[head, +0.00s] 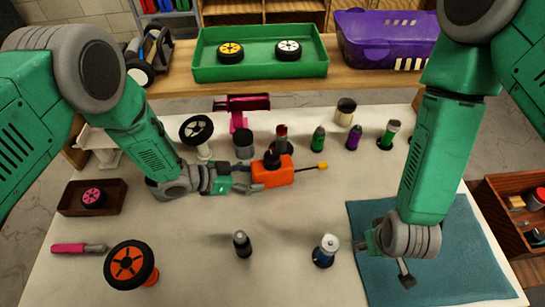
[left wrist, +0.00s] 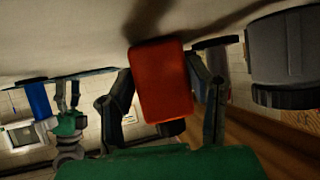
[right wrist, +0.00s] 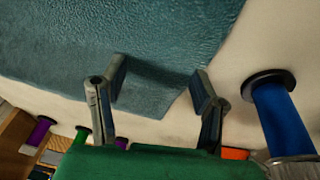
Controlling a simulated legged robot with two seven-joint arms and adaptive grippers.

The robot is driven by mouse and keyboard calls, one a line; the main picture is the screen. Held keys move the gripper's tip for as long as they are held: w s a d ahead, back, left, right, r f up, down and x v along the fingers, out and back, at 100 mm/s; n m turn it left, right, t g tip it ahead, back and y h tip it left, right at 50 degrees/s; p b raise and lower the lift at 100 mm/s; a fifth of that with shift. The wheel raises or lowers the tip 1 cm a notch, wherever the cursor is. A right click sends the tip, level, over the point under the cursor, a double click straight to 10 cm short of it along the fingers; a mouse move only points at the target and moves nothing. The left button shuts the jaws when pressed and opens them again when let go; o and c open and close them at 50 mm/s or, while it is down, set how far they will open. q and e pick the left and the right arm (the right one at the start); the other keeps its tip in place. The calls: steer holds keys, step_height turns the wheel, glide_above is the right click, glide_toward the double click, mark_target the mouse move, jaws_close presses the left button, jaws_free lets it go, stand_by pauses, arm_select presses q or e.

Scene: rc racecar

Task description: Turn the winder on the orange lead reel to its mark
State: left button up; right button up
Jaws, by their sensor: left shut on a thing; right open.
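The orange lead reel (head: 280,177) sits near the middle of the white table. A dark knob (head: 272,156), seemingly its winder, stands on top, and a lead with a yellow end (head: 322,166) points right. My left gripper (head: 256,183) is shut on the reel body from the left. In the left wrist view the reel (left wrist: 162,85) sits between both fingers. The mark cannot be made out. My right gripper (right wrist: 158,72) is open and empty over the teal mat (head: 460,255), apart from the reel.
Behind the reel stand a grey-black cylinder (head: 244,145), a red-topped item (head: 281,134) and several small bottles. A blue can (head: 325,250) and a small dark bottle (head: 242,243) stand in front. An orange-rimmed wheel (head: 130,264) stands front left. The table between them is clear.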

steer(key=w+a+r, duration=0.1)
steer(key=w, duration=0.3)
steer(key=w+a+r+t+h, duration=0.1)
steer(key=w+a, duration=0.1)
steer(key=w, duration=0.2)
steer(key=w+a+r+t+h, duration=0.1)
steer(key=w+a, duration=0.1)
steer(key=w, duration=0.2)
steer(key=shift+a+m, duration=0.1)
steer(key=shift+m, duration=0.2)
steer(key=w+a+r+m, duration=0.1)
steer(key=w+a+r, duration=0.3)
steer(key=w+r, duration=0.15)
step_height(320, 180, up, 12)
steer(key=g+y, duration=0.3)
steer(key=g, duration=0.2)
glide_above(275, 155)
steer(key=f, duration=1.1)
steer(key=shift+w+a+f, duration=0.1)
steer(key=shift+a+f, duration=0.25)
steer(key=shift+f, duration=0.05)
steer(key=shift+d, duration=0.1)
steer(key=shift+d, duration=0.1)
steer(key=shift+c, duration=0.8)
steer(key=shift+d, duration=0.1)
steer(key=c, duration=1)
